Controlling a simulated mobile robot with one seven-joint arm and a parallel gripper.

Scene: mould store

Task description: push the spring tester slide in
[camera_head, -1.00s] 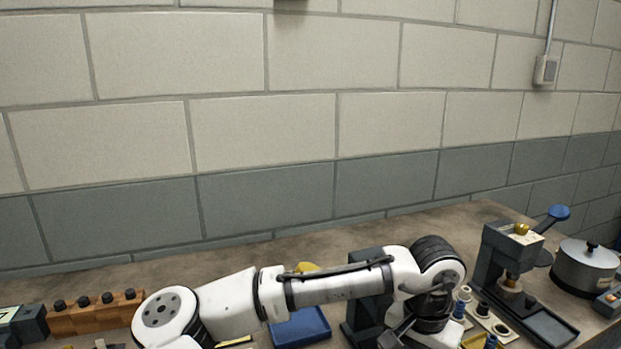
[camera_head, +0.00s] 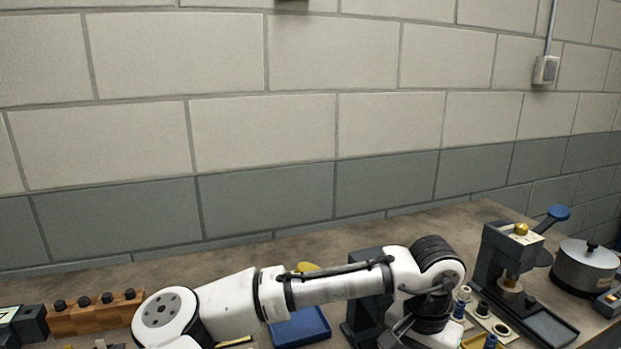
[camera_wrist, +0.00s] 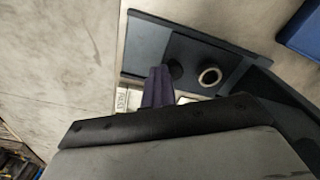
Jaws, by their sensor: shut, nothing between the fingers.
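In the wrist view a dark device, which I take to be the spring tester, has a blue-grey base plate (camera_wrist: 147,45). A darker slide plate (camera_wrist: 205,52) lies on it, carrying a pale metal ring (camera_wrist: 209,77) and a round dark knob. My gripper (camera_wrist: 158,73) is shut and empty, its fingertips over the plate just left of the knob. I cannot tell whether they touch it. The gripper's own body hides the device's near part. In the head view the tester's dark upright (camera_head: 366,262) stands partly behind my arm.
A blue tray (camera_head: 299,328) lies left of the tester. At the right stand a press with a blue-ended lever (camera_head: 497,250) and a metal pot (camera_head: 585,268). Small parts (camera_head: 487,313) sit between tester and press. A wooden block with pegs (camera_head: 97,313) is at the left.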

